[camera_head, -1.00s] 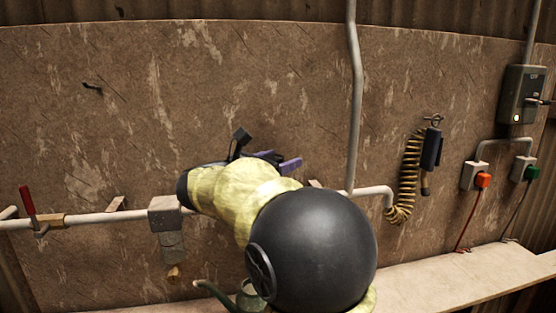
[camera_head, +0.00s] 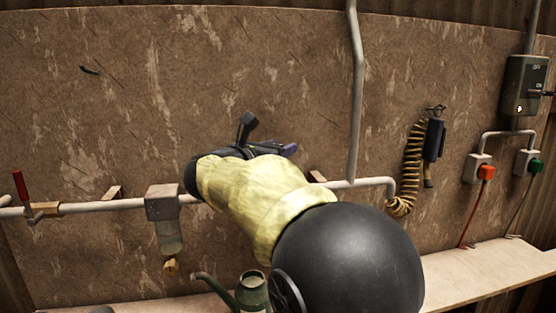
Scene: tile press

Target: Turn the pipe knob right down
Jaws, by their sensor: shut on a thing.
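My gripper (camera_head: 284,149) is at the pipe on the wall, mostly hidden behind my yellow-sleeved wrist and forearm. Only part of its purple fingers and dark body shows. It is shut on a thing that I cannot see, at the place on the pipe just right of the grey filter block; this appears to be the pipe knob. The knob itself is hidden, so how far it is turned cannot be seen. The pale pipe (camera_head: 100,205) runs along the wall, passing behind my arm.
A grey filter block (camera_head: 161,203) with a clear bowl hangs close left of my wrist. A red-handled valve (camera_head: 20,187) is at far left. A green watering can (camera_head: 250,293) stands below my arm. A coiled hose (camera_head: 411,170) hangs to the right, above the bench (camera_head: 470,274).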

